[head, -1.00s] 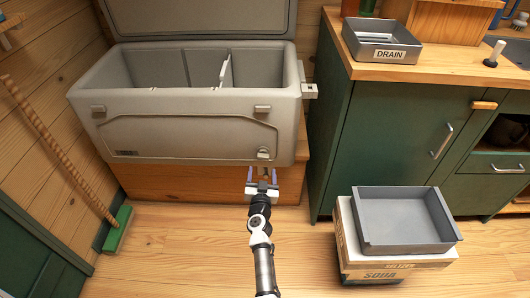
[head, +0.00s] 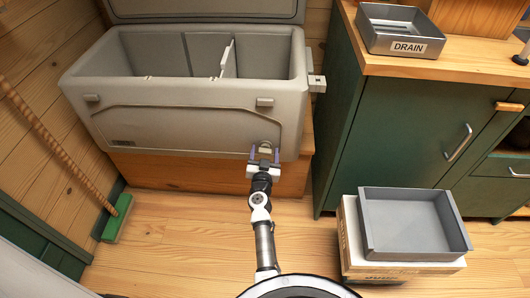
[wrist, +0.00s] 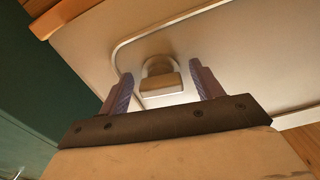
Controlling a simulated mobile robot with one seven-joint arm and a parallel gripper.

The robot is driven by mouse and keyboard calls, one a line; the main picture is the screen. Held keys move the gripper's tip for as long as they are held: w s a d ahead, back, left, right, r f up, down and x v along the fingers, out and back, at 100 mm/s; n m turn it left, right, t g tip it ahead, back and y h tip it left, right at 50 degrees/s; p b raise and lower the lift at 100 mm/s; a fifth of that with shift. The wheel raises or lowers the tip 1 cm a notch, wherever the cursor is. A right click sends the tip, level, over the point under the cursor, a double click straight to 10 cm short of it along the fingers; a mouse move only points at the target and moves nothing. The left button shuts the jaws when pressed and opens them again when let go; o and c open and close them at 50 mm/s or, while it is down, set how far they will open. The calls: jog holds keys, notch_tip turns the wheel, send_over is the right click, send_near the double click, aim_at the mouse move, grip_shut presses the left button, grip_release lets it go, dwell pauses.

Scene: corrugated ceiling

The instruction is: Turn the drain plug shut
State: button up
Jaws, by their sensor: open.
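The drain plug (head: 267,148) is a small beige knob low on the right of the cooler's front wall. In the wrist view the plug (wrist: 160,84) has a rounded collar and a block-like tab, and it sits between my two fingers. My gripper (head: 266,153) is open at the plug; in the wrist view my gripper (wrist: 164,90) shows a gap on each side of the tab. The grey cooler (head: 190,117) stands with its lid raised on a wooden bench. I cannot tell the plug's turn angle clearly.
A grey tray (head: 410,252) sits on a cardboard box (head: 352,240) at the right on the floor. A tray labelled DRAIN (head: 407,47) stands on the counter (head: 460,70) above green cabinets. A broom (head: 60,150) leans at the left.

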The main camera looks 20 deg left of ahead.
jog(key=c, duration=1)
jog(key=shift+m, duration=0.4)
jog(key=m+p, duration=0.1)
jog(key=m, duration=0.2)
jog(key=shift+a+r+m, duration=0.1)
jog(key=shift+m, duration=0.3)
jog(key=m, duration=0.3)
jog(key=shift+m, duration=0.3)
jog(key=m, duration=0.4)
jog(key=shift+a+r+p, duration=0.1)
jog(key=shift+p, duration=0.2)
jog(key=shift+r+m, duration=0.1)
jog(key=shift+m, duration=2)
